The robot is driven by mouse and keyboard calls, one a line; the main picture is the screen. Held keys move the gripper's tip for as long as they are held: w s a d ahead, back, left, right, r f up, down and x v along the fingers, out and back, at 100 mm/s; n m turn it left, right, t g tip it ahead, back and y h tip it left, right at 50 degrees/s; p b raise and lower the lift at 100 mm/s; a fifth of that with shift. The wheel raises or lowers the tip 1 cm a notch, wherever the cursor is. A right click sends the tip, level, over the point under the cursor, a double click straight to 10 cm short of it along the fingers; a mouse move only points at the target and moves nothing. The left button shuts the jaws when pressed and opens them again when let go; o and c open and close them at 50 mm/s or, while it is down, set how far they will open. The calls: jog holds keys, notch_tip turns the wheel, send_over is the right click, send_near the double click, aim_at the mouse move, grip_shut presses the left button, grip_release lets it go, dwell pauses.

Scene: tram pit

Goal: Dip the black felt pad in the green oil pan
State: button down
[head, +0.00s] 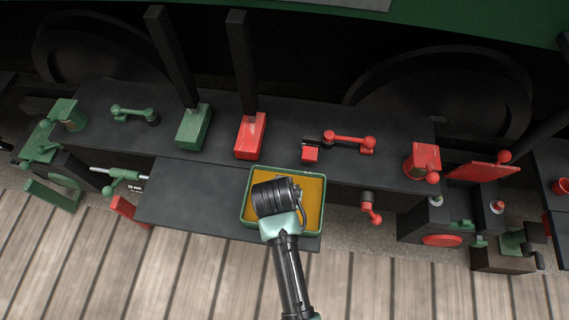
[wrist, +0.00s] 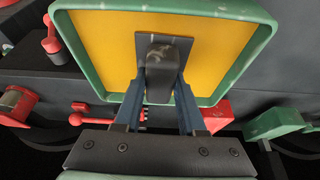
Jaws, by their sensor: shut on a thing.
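The green oil pan (head: 290,171) sits on the dark bench's front part, with yellow-orange oil (head: 316,190) inside. It also fills the top of the wrist view (wrist: 245,62). My gripper (wrist: 159,92) is shut on the dark upright handle (wrist: 160,70) of the black felt pad (wrist: 184,48). The pad is a flat square below the handle, within the pan's outline over the oil. I cannot tell whether the pad touches the oil. In the head view my wrist covers the pad and much of the pan.
Behind the pan stand a red block (head: 248,140) and a green block (head: 192,130) with tall dark posts. Red handles (head: 348,141) lie to their right. A green valve (head: 123,176) is at left. The bench's front left part (head: 190,195) is clear.

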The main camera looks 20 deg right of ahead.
notch_tip(320, 180, up, 5)
jog(key=p, duration=0.5)
jog(key=shift+r, duration=0.1)
dwell(0.9)
notch_tip(320, 180, up, 5)
jog(key=p, duration=0.5)
jog(key=shift+p, duration=0.4)
